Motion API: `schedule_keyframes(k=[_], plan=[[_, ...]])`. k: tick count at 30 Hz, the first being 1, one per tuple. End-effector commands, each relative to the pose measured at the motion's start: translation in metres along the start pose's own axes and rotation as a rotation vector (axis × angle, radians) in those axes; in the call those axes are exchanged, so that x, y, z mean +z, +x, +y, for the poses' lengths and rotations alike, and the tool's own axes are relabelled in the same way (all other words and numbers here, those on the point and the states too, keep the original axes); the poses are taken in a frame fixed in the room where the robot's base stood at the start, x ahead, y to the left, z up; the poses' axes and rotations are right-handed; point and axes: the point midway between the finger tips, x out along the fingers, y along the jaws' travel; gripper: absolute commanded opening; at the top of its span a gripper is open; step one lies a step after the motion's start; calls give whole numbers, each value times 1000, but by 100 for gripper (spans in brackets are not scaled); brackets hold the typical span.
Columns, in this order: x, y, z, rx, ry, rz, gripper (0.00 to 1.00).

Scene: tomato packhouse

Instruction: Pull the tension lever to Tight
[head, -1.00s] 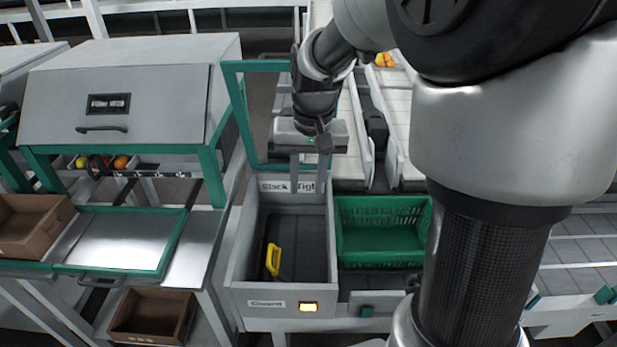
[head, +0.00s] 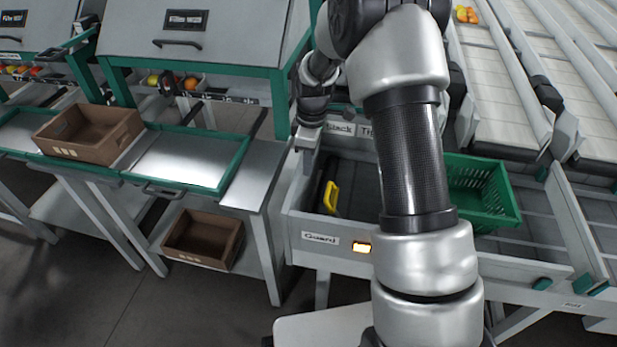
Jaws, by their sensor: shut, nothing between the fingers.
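A yellow lever handle (head: 331,197) stands in the open grey box (head: 293,222), near its left wall. The back wall of the box carries a "Slack" label (head: 341,128) on the left; the "Tight" label (head: 366,131) beside it is partly covered by my arm. The handle is on the Slack side. My gripper (head: 307,148) is shut and empty, above the back left corner of the box and apart from the handle. Its fingertips are hard to make out. My arm hides the right part of the box.
A green crate (head: 497,190) stands to the right. At left are a bench with a metal tray (head: 185,158) and cardboard boxes (head: 88,140). Conveyor lanes (head: 500,80) run behind.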

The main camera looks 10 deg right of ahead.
Motion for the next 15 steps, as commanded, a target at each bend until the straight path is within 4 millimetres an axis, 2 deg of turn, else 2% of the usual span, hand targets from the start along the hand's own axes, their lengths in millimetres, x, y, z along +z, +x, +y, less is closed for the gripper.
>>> schedule_keyframes(k=[12, 14, 15], plan=[[0, 87, -2, -3, 3, -2, 0], [2, 93, -1, -1, 5, -1, 0], [11, 86, 1, 3, 8, 1, 0]])
